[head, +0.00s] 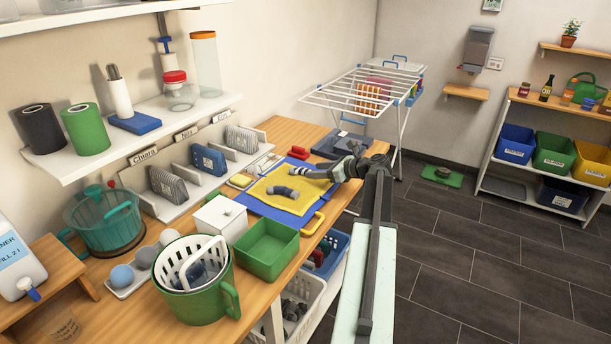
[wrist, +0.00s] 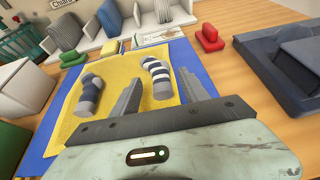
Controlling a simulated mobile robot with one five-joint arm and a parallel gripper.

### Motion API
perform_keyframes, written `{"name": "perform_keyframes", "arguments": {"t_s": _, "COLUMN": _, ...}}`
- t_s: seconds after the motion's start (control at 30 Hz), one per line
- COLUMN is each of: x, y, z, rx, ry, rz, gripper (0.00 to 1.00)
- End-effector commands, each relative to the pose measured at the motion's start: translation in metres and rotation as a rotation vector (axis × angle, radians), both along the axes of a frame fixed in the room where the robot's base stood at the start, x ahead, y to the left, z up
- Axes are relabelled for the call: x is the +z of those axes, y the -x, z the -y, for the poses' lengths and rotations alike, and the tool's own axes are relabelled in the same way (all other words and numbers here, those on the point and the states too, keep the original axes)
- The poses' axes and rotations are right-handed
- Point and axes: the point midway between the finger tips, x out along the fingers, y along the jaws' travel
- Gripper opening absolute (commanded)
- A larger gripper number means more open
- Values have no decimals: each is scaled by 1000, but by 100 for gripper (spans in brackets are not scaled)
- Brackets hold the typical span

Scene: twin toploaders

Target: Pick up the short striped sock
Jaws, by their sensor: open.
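A white and navy striped sock (wrist: 157,77) with a grey end lies on the yellow cloth (wrist: 118,75). It also shows in the head view (head: 308,173), just left of my gripper (head: 336,172). In the wrist view my gripper (wrist: 160,84) is open, with one finger on each side of this sock and nothing held. I cannot tell how high the fingers are above the cloth. A second sock (wrist: 88,93), grey with darker bands, lies curved to the left, outside the fingers; it also shows in the head view (head: 283,192).
The yellow cloth lies on a blue mat (head: 292,212) on the wooden table. A red object (wrist: 208,38) and a dark blue folded stack (wrist: 290,65) are to the right. A white box (head: 220,218) and green bin (head: 267,249) stand nearer the front.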

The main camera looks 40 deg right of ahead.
Motion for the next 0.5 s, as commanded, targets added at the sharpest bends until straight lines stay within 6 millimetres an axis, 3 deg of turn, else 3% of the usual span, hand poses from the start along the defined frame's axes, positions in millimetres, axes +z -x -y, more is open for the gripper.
{"name": "perform_keyframes", "arguments": {"t_s": 0.03, "x": -10, "y": -10, "z": -2, "rx": 3, "ry": 0, "rz": 0, "gripper": 53}}
{"name": "perform_keyframes", "arguments": {"t_s": 0.17, "x": -17, "y": -29, "z": -5, "rx": 2, "ry": -1, "rz": 0, "gripper": 53}}
{"name": "perform_keyframes", "arguments": {"t_s": 0.37, "x": -15, "y": -31, "z": -6, "rx": 0, "ry": 0, "rz": 0, "gripper": 53}}
{"name": "perform_keyframes", "arguments": {"t_s": 0.4, "x": -15, "y": -31, "z": -6, "rx": 0, "ry": 0, "rz": 0, "gripper": 50}}
{"name": "perform_keyframes", "arguments": {"t_s": 0.5, "x": -15, "y": -31, "z": -6, "rx": -1, "ry": 0, "rz": 0, "gripper": 22}}
